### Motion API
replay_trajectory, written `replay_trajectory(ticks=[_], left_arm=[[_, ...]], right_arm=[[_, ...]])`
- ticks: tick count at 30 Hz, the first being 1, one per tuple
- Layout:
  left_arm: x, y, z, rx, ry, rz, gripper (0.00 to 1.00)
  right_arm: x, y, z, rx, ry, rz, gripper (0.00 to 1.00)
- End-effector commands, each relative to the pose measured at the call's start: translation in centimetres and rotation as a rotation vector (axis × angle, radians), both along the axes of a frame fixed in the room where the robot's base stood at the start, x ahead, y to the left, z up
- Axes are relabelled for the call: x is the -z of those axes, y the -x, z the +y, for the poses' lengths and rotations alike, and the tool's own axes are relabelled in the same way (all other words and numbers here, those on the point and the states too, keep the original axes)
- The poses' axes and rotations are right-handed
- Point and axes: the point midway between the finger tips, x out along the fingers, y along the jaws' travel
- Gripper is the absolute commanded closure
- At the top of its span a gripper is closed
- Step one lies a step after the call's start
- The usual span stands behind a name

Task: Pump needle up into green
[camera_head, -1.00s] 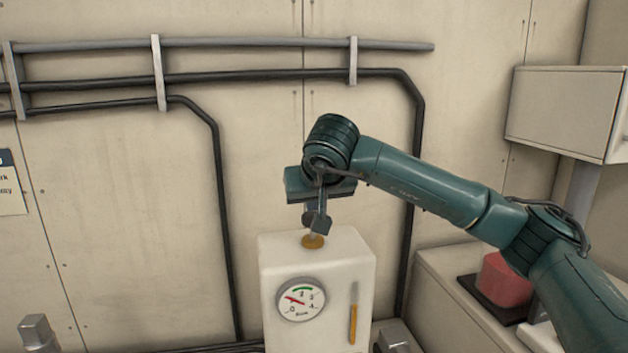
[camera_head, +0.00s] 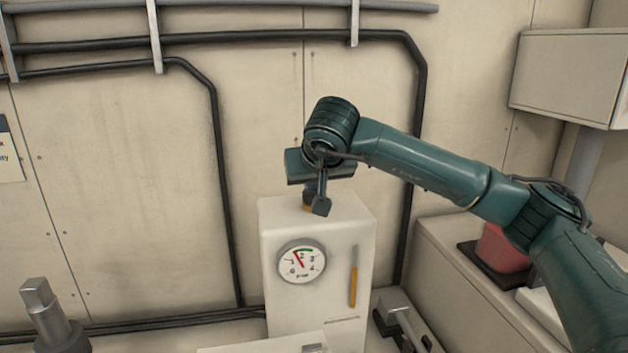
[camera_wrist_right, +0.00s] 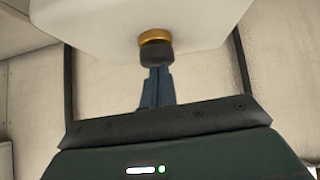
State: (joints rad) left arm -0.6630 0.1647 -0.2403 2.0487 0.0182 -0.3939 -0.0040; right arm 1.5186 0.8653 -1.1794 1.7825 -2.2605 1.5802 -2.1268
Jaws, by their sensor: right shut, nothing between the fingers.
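A white pump box (camera_head: 280,310) stands against the wall, with a round gauge (camera_head: 302,262) on its front. The red needle (camera_head: 298,257) points up and left, between 1 and 2, its tip near the left end of the green arc (camera_head: 304,249). My right gripper (camera_head: 321,205) is shut and empty, pointing down at the box top. In the wrist view, its closed fingers (camera_wrist_right: 156,85) meet or nearly meet a dark knob (camera_wrist_right: 156,56) on a brass collar (camera_wrist_right: 155,38); I cannot tell if they touch. In the head view the gripper partly hides the knob. My left gripper is out of view.
An orange-handled tool shape (camera_head: 353,285) is on the box front. Dark pipes (camera_head: 222,180) run along the wall. A red object (camera_head: 497,245) sits on the right bench (camera_head: 455,285). Grey metal fittings (camera_head: 45,310) stand low at left and right.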

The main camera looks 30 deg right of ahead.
Motion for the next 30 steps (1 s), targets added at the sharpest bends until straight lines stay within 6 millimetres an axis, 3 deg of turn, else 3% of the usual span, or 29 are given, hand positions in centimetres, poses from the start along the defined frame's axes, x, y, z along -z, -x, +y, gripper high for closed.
replay_trajectory(ticks=[7,14,21,30], left_arm=[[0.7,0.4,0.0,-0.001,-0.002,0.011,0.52],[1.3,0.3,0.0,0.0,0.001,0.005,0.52],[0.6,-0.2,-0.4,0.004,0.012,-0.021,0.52],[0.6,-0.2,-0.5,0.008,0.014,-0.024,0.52]], right_arm=[[0.0,0.7,0.3,-0.002,0.001,0.014,1.0],[-3.5,3.8,1.2,-0.003,0.002,0.004,1.0],[-7.3,7.2,2.3,-0.002,0.001,-0.002,1.0],[-9.2,9.1,2.8,-0.001,0.001,0.0,1.0]])
